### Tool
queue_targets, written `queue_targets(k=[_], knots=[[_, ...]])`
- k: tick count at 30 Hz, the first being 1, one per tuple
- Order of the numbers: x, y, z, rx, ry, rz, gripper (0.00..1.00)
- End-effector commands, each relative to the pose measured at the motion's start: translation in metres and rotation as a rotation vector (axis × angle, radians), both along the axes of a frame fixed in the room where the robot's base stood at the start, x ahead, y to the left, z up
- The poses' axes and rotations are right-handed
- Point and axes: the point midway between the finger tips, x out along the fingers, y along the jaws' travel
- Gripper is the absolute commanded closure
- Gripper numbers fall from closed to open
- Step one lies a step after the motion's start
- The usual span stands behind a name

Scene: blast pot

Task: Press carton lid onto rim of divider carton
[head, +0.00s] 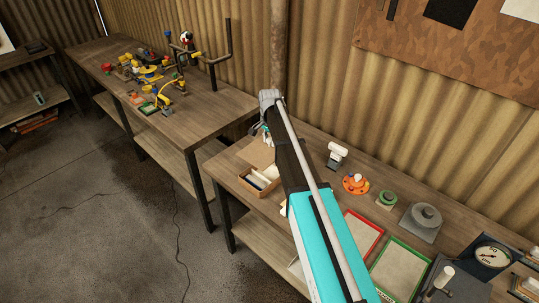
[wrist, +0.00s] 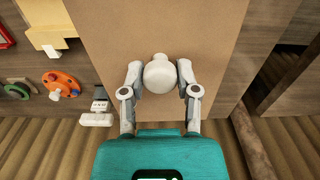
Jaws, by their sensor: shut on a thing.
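The carton lid (wrist: 222,70) is a flat tan panel with a round white knob (wrist: 160,78) on top. My gripper (wrist: 160,68) is shut on the knob, one finger on each side. In the head view the lid (head: 257,152) shows as a tan patch left of my arm, by the far part of the divider carton (head: 249,187). The carton stands on the near bench, its near part uncovered, with pale pieces inside. My gripper (head: 267,132) is mostly hidden behind my arm there. I cannot tell whether the lid touches the rim.
A white-headed fixture (head: 337,152), an orange disc (head: 355,184), a green ring (head: 386,198) and a grey block (head: 420,222) stand along the bench. Red (head: 364,234) and green (head: 400,266) trays lie nearer. A pipe (head: 277,60) rises at the wall.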

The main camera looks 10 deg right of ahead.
Motion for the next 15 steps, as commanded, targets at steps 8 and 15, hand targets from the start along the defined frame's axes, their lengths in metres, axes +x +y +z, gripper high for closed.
queue_targets(k=[8,15], knots=[[0.000,0.003,-0.043,0.000,0.000,-0.020,1.00],[0.000,0.005,-0.063,0.000,0.000,-0.033,1.00]])
